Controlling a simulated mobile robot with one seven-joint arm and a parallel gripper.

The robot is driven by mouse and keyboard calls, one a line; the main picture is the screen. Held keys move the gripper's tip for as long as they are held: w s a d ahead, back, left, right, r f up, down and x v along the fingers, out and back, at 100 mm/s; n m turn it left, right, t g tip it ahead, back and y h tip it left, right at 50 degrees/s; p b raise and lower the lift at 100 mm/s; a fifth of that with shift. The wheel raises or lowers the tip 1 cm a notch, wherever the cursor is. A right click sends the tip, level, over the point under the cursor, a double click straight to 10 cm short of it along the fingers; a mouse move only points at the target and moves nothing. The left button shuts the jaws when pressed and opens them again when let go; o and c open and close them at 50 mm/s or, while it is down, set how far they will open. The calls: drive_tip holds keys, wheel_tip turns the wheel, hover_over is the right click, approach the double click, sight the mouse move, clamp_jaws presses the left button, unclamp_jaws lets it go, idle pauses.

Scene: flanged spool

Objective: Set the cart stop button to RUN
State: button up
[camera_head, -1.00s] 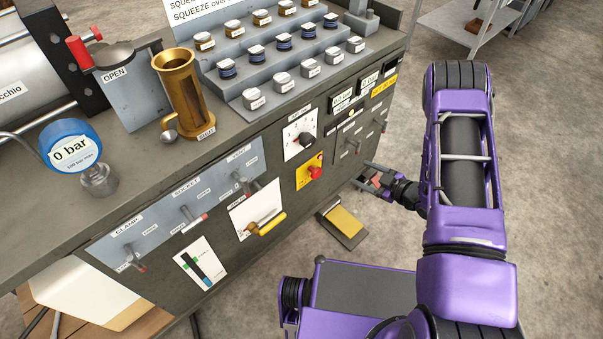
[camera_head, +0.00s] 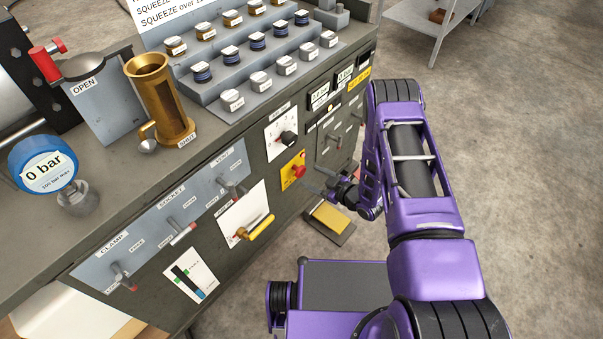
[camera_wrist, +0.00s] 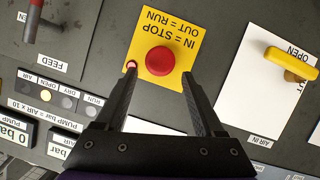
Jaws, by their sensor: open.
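The cart stop button is a round red mushroom head (camera_head: 299,171) on a yellow plate (camera_head: 287,179) on the dark front panel. In the wrist view the red button (camera_wrist: 160,61) is near the middle of its yellow plate (camera_wrist: 183,22), whose upside-down text reads IN = STOP, OUT = RUN. A small red lamp (camera_wrist: 131,65) is at the plate's lower left corner. My gripper (camera_wrist: 159,73) is open and empty, with one finger on each side of the button in the picture. In the head view my gripper (camera_head: 312,184) is just right of the button. I cannot tell whether the fingers touch it or whether it is in or out.
A yellow valve handle (camera_head: 255,228) sticks out left of and below the button. A black selector knob (camera_head: 288,137) is above it. A yellow foot pedal (camera_head: 330,216) is on the floor below. Levers (camera_head: 182,233) line the panel farther left. Open floor lies at right.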

sight(302, 172)
drive_tip(key=x, duration=0.6)
drive_tip(key=shift+w+a+b, duration=0.15)
drive_tip(key=shift+b, duration=0.25)
drive_tip(key=shift+c, duration=0.2)
clamp_jaws()
